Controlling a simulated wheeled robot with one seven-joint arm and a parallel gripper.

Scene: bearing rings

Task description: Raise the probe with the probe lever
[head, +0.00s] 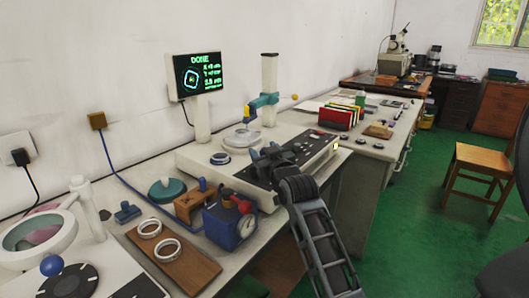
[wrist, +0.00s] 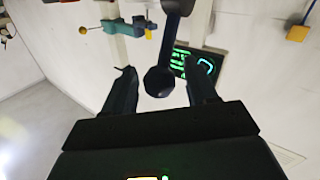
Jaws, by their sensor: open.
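The measuring machine (head: 225,165) stands on the bench, with a ring (head: 240,139) on its round table. Its white column (head: 269,75) carries a teal probe arm (head: 265,100) with a yellow and blue probe (head: 247,114) at the left and a small yellow ball at the right. My gripper (head: 262,154) is low over the machine's front. In the wrist view, which is upside down, my gripper (wrist: 160,68) is open, and a dark blue lever with a round knob (wrist: 160,81) lies between its fingers in the picture. I see no clear contact. In the head view my gripper hides that lever.
The screen (head: 201,74) reads DONE. Left of the machine are a blue gauge box (head: 230,222), a wooden block (head: 193,203) and a wooden tray (head: 178,266) with two rings. Space above the machine's right end is free.

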